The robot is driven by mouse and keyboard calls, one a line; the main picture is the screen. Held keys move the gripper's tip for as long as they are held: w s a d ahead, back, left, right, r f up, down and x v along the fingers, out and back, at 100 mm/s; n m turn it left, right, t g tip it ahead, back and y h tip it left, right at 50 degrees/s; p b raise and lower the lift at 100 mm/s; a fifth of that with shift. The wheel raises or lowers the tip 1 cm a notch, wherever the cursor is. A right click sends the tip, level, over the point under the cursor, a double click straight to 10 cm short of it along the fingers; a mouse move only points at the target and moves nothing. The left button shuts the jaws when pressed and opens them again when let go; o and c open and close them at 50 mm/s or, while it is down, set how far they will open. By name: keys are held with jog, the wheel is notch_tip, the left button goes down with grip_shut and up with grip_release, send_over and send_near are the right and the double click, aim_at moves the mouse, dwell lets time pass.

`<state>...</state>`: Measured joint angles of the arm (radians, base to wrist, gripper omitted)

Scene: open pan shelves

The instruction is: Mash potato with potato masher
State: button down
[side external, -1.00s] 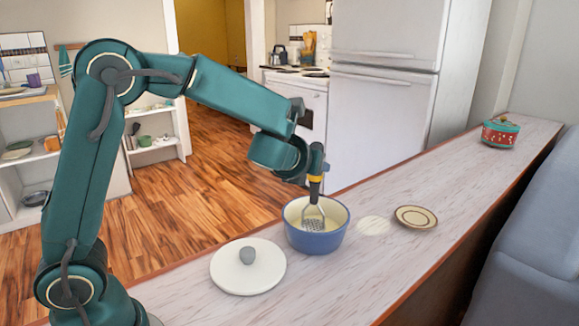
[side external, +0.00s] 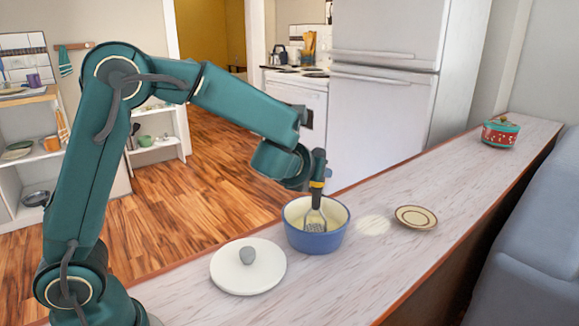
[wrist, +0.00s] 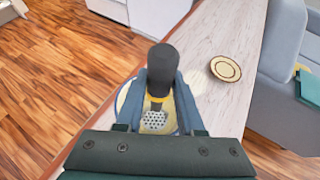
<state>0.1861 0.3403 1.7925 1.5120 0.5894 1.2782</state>
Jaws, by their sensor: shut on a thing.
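My gripper (side external: 317,184) is shut on the dark handle of the potato masher (side external: 315,218) above the blue pot. In the wrist view my gripper (wrist: 160,82) grips the masher's black handle (wrist: 162,62), and the perforated masher head (wrist: 154,121) shows below it. The masher is nearly upright, with its head down inside the blue pot (side external: 316,242), which has a cream inside. The potato cannot be made out clearly; the pot's pale contents are partly hidden by the masher and the front wall.
A white lid with a grey knob (side external: 248,268) lies on the counter left of the pot. A small cream plate with brown rings (side external: 416,217) lies to the right. A red patterned pot (side external: 500,133) stands at the far end. The counter (side external: 455,190) between is clear.

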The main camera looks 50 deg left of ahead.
jog(key=shift+f, duration=0.85)
jog(key=shift+r, duration=0.1)
jog(key=shift+r, duration=1.35)
jog(key=c, duration=1.1)
grip_release()
grip_shut()
